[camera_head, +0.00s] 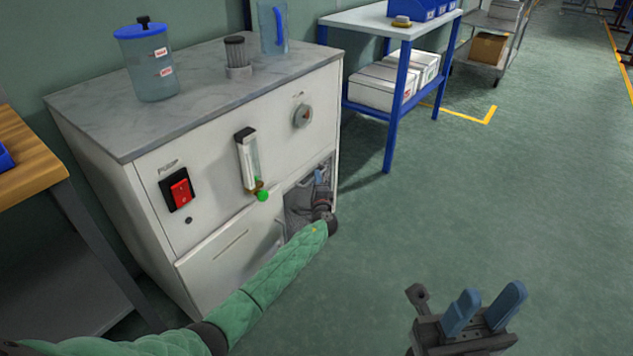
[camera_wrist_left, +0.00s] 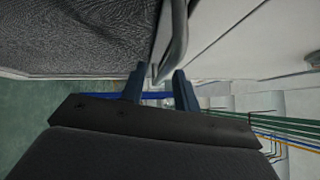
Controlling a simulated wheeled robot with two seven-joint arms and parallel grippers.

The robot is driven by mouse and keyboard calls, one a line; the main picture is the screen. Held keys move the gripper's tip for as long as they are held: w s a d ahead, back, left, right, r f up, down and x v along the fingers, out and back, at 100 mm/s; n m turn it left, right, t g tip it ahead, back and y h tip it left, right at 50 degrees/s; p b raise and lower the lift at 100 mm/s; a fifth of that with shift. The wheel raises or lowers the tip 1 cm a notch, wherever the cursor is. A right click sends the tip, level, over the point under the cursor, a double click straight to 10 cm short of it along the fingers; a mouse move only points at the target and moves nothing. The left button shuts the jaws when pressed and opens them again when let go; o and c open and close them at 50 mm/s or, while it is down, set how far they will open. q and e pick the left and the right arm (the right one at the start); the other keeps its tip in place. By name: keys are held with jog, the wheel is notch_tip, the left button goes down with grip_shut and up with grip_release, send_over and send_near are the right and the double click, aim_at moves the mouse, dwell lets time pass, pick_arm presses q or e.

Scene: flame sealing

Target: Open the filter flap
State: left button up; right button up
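The filter flap appears as a dark grey mesh panel (camera_head: 297,212) low on the right of the white cabinet's front. The mesh (camera_wrist_left: 75,35) fills the upper left of the left wrist view, with a curved metal handle (camera_wrist_left: 178,40) beside it. My left gripper (camera_head: 320,178) is at the panel. Its two blue fingers (camera_wrist_left: 159,82) stand on either side of the handle's near end; whether they press on it is unclear. The head view partly hides the panel behind my left gripper. My right gripper (camera_head: 483,312) is open and empty above the floor at lower right.
The cabinet (camera_head: 230,165) carries a red switch (camera_head: 180,190), a flow meter (camera_head: 248,160) and a dial (camera_head: 302,116). A blue-lidded jar (camera_head: 152,65) stands on top. A blue-framed table (camera_head: 395,105) is behind right. Floor right of the cabinet is clear.

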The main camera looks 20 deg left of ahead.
pick_arm(q)
jog(key=shift+w+a, duration=0.1)
jog(key=shift+w, duration=0.05)
jog(key=shift+c, duration=0.2)
grip_shut()
